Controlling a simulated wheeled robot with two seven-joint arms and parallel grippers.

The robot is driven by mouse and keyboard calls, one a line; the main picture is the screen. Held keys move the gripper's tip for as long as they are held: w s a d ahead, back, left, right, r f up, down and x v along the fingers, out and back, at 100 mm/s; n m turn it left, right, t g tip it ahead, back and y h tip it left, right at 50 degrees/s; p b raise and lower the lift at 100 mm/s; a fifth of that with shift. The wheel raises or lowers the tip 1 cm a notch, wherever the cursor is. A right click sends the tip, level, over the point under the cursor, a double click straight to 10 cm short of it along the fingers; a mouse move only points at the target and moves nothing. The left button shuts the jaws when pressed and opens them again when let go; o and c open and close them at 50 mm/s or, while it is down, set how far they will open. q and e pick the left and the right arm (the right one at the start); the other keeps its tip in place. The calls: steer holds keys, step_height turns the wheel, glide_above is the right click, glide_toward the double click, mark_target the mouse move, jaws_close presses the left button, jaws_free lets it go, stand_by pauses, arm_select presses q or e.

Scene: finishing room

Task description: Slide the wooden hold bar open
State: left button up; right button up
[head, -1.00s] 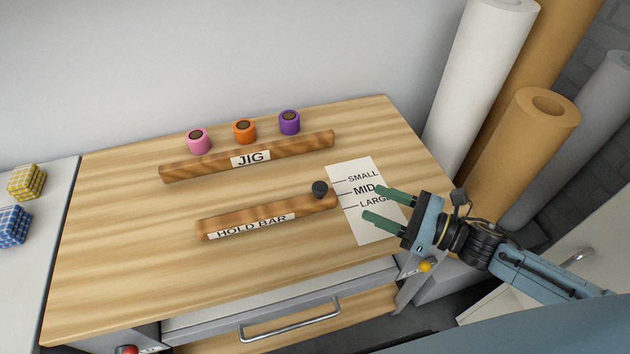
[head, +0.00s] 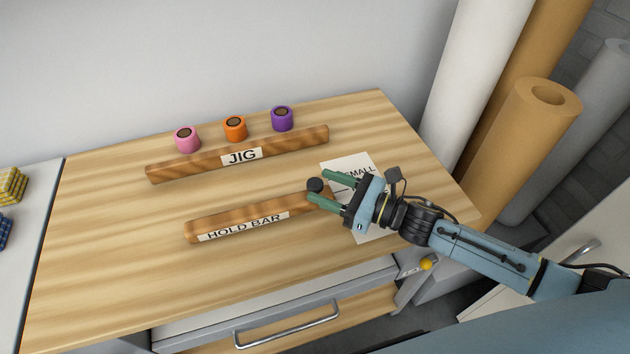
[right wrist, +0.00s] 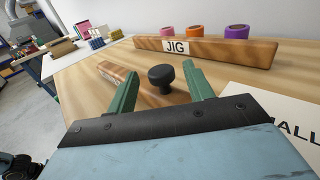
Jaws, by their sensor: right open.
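The wooden hold bar (head: 235,218) lies on the wooden worktop in front of the jig bar, with a "HOLD BAR" label on its front. A black knob (head: 314,185) stands at its right end. My right gripper (head: 318,187) is open with its green fingers pointing left, one on each side of the knob. In the right wrist view the knob (right wrist: 161,78) shows between the two fingertips, with gaps on both sides. The gripper covers part of the white size card (head: 345,165); "SMALL" is still readable. My left gripper is not in view.
The jig bar (head: 240,155) lies behind the hold bar. Pink (head: 187,139), orange (head: 235,128) and purple (head: 282,118) spools stand behind it. Large rolls (head: 530,125) stand at the right. A drawer handle (head: 288,325) is below the front edge. The worktop left of the bar is clear.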

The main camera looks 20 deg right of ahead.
steer(key=shift+x, duration=1.6)
jaws_close()
steer(key=shift+s, duration=0.15)
